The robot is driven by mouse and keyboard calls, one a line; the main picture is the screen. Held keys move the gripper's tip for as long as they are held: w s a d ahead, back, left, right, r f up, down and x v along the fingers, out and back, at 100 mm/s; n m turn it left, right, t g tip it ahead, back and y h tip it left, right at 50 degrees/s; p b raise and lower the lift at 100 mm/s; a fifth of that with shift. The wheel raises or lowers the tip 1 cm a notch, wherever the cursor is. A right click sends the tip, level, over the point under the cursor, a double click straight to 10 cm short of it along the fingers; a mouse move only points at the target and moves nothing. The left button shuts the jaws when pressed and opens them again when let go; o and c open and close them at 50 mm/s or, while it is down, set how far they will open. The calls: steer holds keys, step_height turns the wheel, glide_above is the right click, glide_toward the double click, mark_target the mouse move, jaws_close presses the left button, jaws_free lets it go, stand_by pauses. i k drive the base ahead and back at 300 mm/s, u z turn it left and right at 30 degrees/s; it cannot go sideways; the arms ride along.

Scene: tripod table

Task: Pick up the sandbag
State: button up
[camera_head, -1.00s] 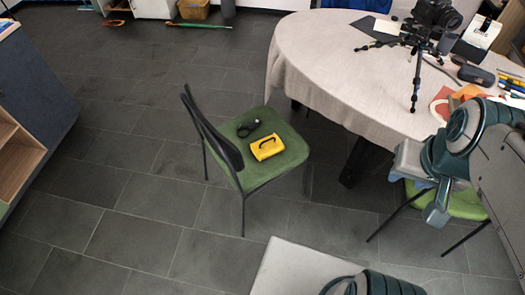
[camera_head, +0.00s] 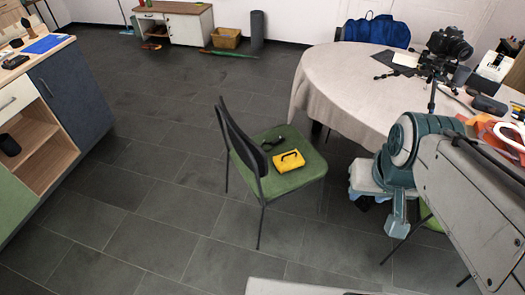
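A yellow, bag-like block with a dark handle (camera_head: 288,161) lies on the green seat of a chair (camera_head: 298,182). It may be the sandbag, but I cannot tell for sure. A small black object (camera_head: 272,143) lies behind it on the same seat. My gripper (camera_head: 396,222) hangs at the right, beside the table's near edge and well to the right of the chair. It is apart from the yellow block. Its fingers are too unclear to show whether they are open.
A cabinet (camera_head: 70,85) stands at the left. Another green chair is partly hidden behind my arm. The grey floor left of the chair is clear.

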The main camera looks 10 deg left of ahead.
mark_target(289, 161)
steer(key=u, duration=0.35)
steer(key=i, duration=1)
